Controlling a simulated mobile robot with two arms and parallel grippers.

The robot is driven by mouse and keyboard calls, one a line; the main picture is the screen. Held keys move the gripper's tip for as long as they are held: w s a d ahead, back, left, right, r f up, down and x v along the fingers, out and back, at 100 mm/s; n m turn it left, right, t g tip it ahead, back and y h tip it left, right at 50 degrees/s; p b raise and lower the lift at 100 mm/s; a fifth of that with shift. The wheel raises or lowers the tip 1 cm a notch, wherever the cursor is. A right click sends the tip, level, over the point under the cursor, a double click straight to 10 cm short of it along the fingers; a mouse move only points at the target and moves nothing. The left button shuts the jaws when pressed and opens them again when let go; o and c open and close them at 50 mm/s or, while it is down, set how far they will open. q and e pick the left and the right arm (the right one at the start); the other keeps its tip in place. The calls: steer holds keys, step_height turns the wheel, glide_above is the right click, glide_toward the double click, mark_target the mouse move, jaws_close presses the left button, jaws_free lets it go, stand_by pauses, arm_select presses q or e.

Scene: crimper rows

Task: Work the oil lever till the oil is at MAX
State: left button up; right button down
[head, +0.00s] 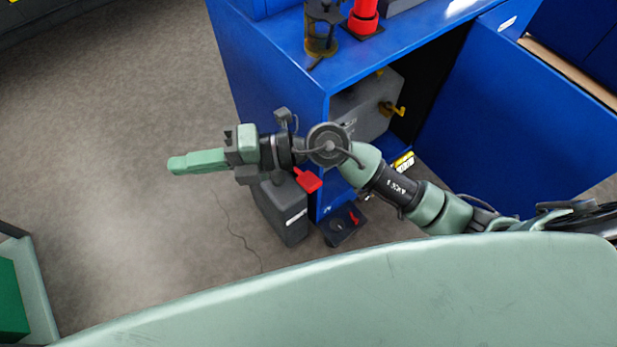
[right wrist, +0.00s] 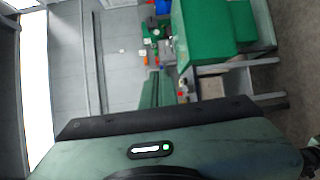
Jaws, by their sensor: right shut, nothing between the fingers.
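My right gripper (head: 180,163) is shut and empty, held out in the air over the floor to the left of a blue cabinet; its green fingers also show in the right wrist view (right wrist: 152,92). A dark grey box (head: 284,208) with a white label stands on the floor by the cabinet, below my right wrist. A red part (head: 308,180) shows beside the wrist, near the box's top. A grey unit (head: 368,108) with a yellow handle (head: 392,109) sits inside the cabinet. I cannot tell which part is the oil lever, and I see no readable oil level. My left gripper is out of view.
The blue cabinet (head: 275,105) has an open door (head: 530,110) at right. A black piece with a red part (head: 343,225) lies at its foot. A thin cable runs over the floor. Open grey floor (head: 120,130) lies left.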

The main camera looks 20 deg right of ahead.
step_height(320, 180, down, 8)
steer(key=d+f+n+g+h, duration=0.1)
steer(key=d+n+g+h, duration=0.15)
steer(key=h, duration=1.45)
glide_toward(309, 181)
steer(key=shift+s+d+r+t, duration=0.2)
steer(key=shift+s+t, duration=0.1)
steer(key=shift+t, duration=0.05)
steer(key=shift+f, duration=0.15)
steer(key=f+b, duration=0.1)
steer(key=f, duration=0.1)
steer(key=f+b, duration=0.4)
steer(key=shift+w+a+f, duration=0.1)
steer(key=shift+w+f, duration=0.25)
steer(key=shift+f, duration=0.05)
